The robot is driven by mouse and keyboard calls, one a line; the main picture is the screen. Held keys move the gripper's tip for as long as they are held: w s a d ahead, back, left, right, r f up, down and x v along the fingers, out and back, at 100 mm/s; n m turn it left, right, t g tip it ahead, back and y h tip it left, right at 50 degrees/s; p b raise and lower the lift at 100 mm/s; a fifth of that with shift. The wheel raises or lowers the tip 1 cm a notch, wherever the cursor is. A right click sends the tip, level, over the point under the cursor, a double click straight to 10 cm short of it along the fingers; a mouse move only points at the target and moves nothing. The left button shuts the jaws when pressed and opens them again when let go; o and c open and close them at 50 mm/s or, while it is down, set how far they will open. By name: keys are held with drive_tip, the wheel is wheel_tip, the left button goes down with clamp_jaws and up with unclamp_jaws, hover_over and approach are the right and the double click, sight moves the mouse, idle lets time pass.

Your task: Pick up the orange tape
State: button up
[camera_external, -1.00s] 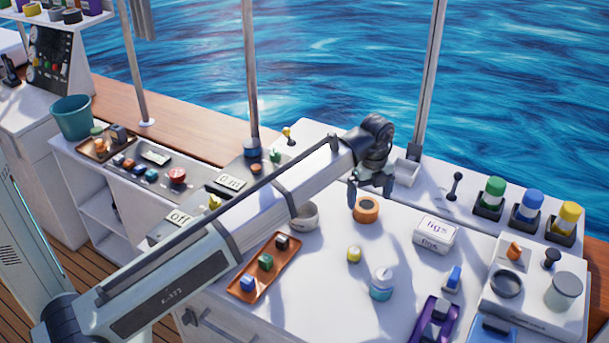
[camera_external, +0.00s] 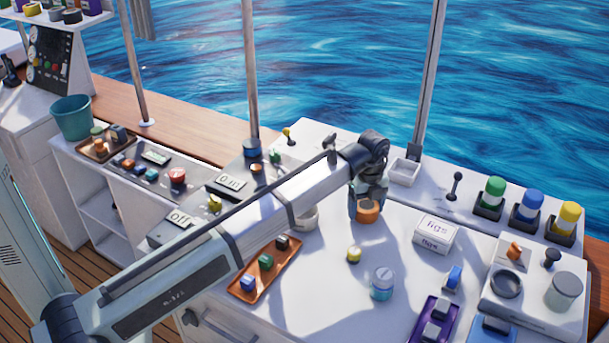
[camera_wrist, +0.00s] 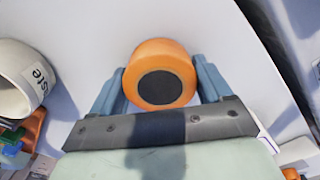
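The orange tape (camera_external: 368,212) is a thick roll with a dark centre, on the white worktop. My gripper (camera_external: 368,208) is lowered over it, with one finger on each side. In the wrist view the tape (camera_wrist: 160,74) sits between the two blue-grey fingers of my gripper (camera_wrist: 160,75), very close to both. The fingers look about as far apart as before, so the gripper appears open around the tape. Contact on either side is hard to make out. My wrist hides part of the tape from the external camera.
A white "figs" box (camera_external: 435,233) stands right of the tape. A white bowl-like container labelled "paste" (camera_wrist: 22,80) is close on the left in the wrist view. A yellow item (camera_external: 354,254), a jar (camera_external: 382,283) and an orange-brown tray (camera_external: 244,288) lie nearer the front.

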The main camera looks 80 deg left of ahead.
drive_tip(key=c, duration=0.6)
drive_tip(key=shift+r, duration=0.1)
